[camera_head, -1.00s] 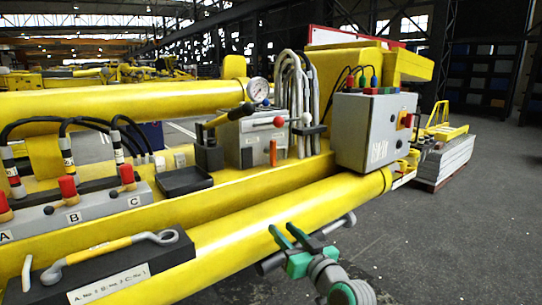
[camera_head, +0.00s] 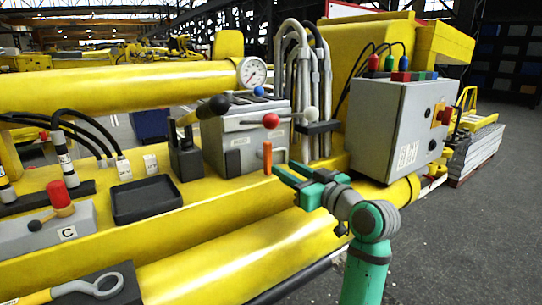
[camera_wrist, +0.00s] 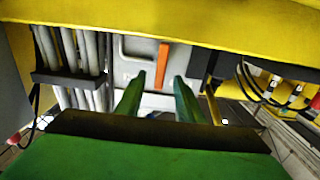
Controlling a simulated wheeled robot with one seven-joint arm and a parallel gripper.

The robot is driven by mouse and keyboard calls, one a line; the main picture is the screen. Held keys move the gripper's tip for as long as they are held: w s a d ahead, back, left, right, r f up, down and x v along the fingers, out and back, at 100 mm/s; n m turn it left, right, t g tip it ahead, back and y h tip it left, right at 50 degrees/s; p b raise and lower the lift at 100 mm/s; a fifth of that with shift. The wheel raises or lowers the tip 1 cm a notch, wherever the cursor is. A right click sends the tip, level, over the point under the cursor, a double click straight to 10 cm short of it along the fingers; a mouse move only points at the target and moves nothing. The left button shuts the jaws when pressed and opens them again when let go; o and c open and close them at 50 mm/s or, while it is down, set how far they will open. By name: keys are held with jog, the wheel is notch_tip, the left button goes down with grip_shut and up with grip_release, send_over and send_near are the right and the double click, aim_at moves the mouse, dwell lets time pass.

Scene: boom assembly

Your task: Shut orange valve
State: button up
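The orange valve handle (camera_head: 267,157) is a small upright orange bar at the front right of the grey valve box (camera_head: 240,135) in the head view. In the wrist view the orange handle (camera_wrist: 162,64) stands upright against a pale grey panel, ahead of the gap between my fingers. My gripper (camera_head: 288,180) has green fingers and sits just right of and slightly below the handle in the head view. In the wrist view my gripper (camera_wrist: 157,97) shows its two fingers apart with nothing between them. I see no contact with the handle.
A red-knobbed lever (camera_head: 270,121) and a white-knobbed lever (camera_head: 311,113) stand above the handle. Grey hoses (camera_head: 296,75) rise behind. A grey control box (camera_head: 392,130) is to the right. A black tray (camera_head: 146,199) lies to the left. Yellow beams run below.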

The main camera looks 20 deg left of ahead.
aim_at(270, 159)
jog(key=x, duration=0.9)
jog(key=shift+w+a, duration=0.1)
jog(key=shift+a, duration=0.3)
grip_shut()
